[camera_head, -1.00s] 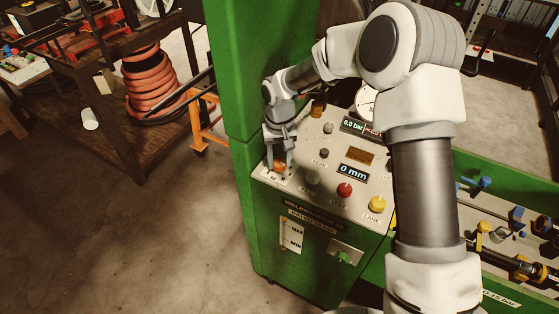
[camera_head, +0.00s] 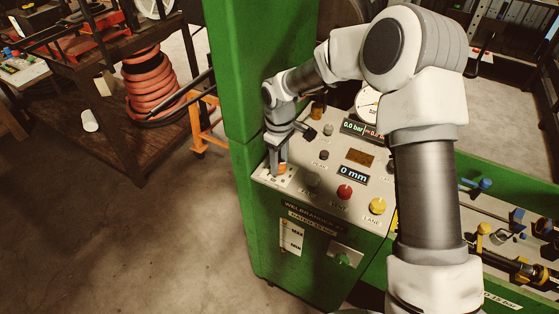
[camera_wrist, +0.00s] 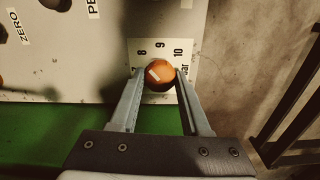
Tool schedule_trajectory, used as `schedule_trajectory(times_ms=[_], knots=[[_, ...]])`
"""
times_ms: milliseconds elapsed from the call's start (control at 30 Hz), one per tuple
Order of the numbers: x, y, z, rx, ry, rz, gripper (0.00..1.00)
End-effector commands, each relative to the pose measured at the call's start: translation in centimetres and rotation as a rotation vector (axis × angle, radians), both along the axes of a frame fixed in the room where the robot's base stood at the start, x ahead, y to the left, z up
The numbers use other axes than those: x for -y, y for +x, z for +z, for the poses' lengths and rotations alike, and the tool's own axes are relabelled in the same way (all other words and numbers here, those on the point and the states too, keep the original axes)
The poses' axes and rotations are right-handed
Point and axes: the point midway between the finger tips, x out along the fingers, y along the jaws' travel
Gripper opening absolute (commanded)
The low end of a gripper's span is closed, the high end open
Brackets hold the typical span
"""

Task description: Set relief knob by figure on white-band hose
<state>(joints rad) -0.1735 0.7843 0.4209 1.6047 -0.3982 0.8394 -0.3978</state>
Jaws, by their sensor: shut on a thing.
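The orange relief knob (camera_wrist: 160,74) sits on a white scale plate (camera_wrist: 140,48) with printed figures; 8, 9 and 10 are readable, with "bar" partly visible. A short white mark on the knob's top slants toward the left side of the scale. My gripper (camera_wrist: 160,76) is shut on the knob, one finger on each side. In the head view my gripper (camera_head: 280,166) points down at the knob (camera_head: 282,168) on the panel's left corner. Hoses (camera_head: 522,268) lie at the right; I cannot make out a white band or its figure.
The green crimper's panel (camera_head: 325,170) carries a red button (camera_head: 344,191), a yellow button (camera_head: 377,206), small knobs and displays reading 0.0 bar and 0 mm. A tall green column (camera_head: 232,90) stands close left of my gripper. Open floor lies further left.

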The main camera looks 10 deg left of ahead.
Motion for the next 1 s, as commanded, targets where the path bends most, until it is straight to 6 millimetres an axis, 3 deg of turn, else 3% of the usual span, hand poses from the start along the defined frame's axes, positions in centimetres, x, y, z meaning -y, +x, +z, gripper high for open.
schedule_trajectory(times_ms=[733,767,900,1000], knots=[[-0.08,0.08,0.11,0.003,0.002,0.084,0.0],[-0.08,0.08,0.11,0.003,0.002,0.084,0.52],[-0.06,0.05,0.08,0.002,0.001,0.084,0.77],[-0.04,0.03,0.05,0.002,0.001,0.084,0.77]])
